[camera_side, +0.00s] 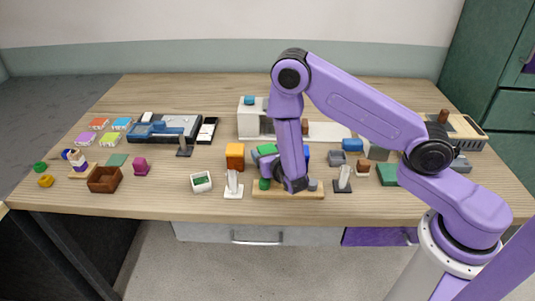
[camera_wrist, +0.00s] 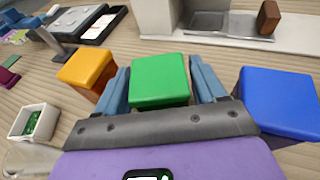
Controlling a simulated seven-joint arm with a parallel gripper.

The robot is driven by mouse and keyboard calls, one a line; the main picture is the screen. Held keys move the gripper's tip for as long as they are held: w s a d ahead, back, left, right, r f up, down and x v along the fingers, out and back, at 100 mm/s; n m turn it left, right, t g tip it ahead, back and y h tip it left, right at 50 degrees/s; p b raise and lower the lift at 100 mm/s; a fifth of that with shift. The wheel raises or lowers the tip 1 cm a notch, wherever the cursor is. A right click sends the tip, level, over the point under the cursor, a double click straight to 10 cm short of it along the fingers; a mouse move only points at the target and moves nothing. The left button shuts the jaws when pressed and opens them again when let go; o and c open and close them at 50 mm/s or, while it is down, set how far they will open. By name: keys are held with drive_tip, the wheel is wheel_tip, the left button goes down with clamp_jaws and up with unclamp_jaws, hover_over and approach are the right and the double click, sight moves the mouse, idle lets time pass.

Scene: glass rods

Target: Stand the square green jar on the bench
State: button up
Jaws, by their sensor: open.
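The square green jar (camera_wrist: 160,82) sits in the middle of the wrist view, its flat green face turned toward the camera. It also shows in the side view (camera_side: 267,149), partly hidden behind my arm. My gripper (camera_wrist: 159,68) is open, with one blue-grey finger on each side of the jar. I cannot tell whether the fingers touch it. The jar's lower part is hidden by my gripper, so I cannot tell how it rests. The wooden bench (camera_side: 215,215) lies under everything.
An orange block-like jar (camera_wrist: 87,70) stands close on the left and a blue one (camera_wrist: 280,103) close on the right. A white box (camera_wrist: 36,121) with green bits is at left. A wooden strip (camera_side: 262,193) with small items lies in front. A white rack (camera_side: 250,120) is behind.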

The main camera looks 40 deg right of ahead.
drive_tip(key=v, duration=1.2)
drive_tip(key=shift+s+d, duration=0.1)
drive_tip(key=s+d+r+m+g+h, duration=0.5)
drive_tip(key=s+d+r+m+g, duration=0.15)
drive_tip(key=d+r+m, duration=0.35)
drive_tip(key=s+a+r+m+g+y, duration=0.1)
drive_tip(key=s+a+m+g+y, duration=0.2)
drive_tip(key=s, duration=0.6)
drive_tip(key=s+a+r+m+g+y, duration=0.2)
drive_tip(key=s+a+m+g+y, duration=0.1)
drive_tip(key=s+m+y, duration=0.3)
drive_tip(key=s+y, duration=0.2)
drive_tip(key=s, duration=0.1)
drive_tip(key=shift+a+g, duration=0.35)
drive_tip(key=shift+a, duration=0.05)
